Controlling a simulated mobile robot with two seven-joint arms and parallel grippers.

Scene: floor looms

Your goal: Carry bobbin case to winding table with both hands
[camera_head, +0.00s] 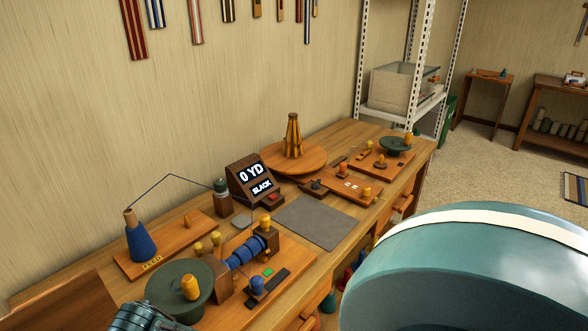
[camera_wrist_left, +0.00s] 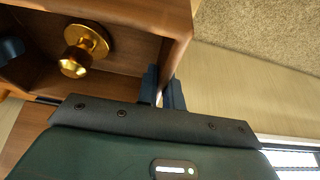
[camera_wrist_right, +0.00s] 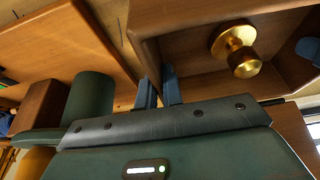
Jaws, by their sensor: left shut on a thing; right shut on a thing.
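The bobbin case is a brown wooden open box, seen in part in the left wrist view (camera_wrist_left: 180,20) and the right wrist view (camera_wrist_right: 200,18). A brass knob (camera_wrist_left: 80,50) is inside it, with a dark blue piece beyond; a similar knob shows in the right wrist view (camera_wrist_right: 238,50). My left gripper (camera_wrist_left: 163,86) is shut on the case's edge. My right gripper (camera_wrist_right: 160,90) is shut on its opposite edge. The winding table (camera_head: 355,140) runs along the wall in the head view. The fingertips are hidden there.
A grey mat (camera_head: 310,222) lies bare on the table. Around it are a display (camera_head: 252,180), a blue thread cone (camera_head: 140,242), a winder with a green disc (camera_head: 180,287) and a round wooden stand (camera_head: 293,158). White shelving (camera_head: 400,100) stands beyond.

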